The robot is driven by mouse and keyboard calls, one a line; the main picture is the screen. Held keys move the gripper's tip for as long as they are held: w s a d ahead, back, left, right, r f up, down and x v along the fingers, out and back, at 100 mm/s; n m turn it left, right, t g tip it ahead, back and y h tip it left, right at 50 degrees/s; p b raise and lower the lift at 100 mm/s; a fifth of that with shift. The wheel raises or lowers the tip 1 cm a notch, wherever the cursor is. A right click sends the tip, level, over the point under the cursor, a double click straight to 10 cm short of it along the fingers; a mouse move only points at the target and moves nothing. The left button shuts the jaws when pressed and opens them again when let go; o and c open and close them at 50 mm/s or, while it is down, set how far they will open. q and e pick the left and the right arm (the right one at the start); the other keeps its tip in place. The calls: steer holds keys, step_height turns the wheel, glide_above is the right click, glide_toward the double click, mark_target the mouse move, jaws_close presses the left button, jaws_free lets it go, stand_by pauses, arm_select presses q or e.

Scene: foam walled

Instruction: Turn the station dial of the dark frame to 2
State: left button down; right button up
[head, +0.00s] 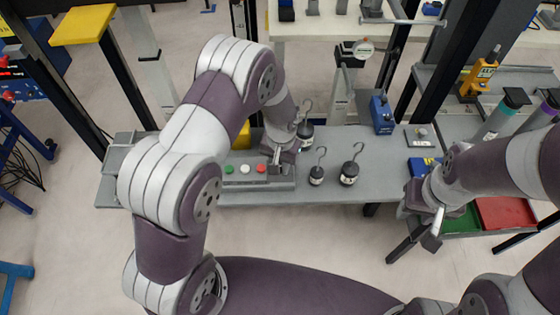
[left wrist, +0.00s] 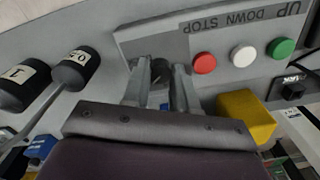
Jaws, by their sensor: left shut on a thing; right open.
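A grey control panel (head: 245,183) with green, white and red buttons lies on the grey bench. It also shows in the left wrist view (left wrist: 150,42), with the labels UP, DOWN and STOP upside down. My left gripper (head: 277,166) is at the panel's right end, beside the red button. In the left wrist view my left gripper (left wrist: 162,82) has its fingers closed around a small dark knob (left wrist: 160,73), which looks like the dial. The fingers hide most of it, and I cannot read its setting or numbers. My right gripper (head: 435,222) is open and empty, right of the bench.
Several black hooked weights (head: 349,173) stand right of the panel, close to my left gripper. A yellow block (left wrist: 245,112) is beside the panel. A blue box (head: 382,114) stands further right on the bench. Red (head: 503,212) and green trays lie near my right arm.

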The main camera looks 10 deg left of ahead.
mark_target(281, 167)
arm_select(q)
steer(key=shift+m, duration=0.8)
steer(key=c, duration=0.9)
jaws_free()
step_height(281, 167, up, 13)
steer(key=shift+d+f+b, duration=0.15)
steer(key=shift+b, duration=0.3)
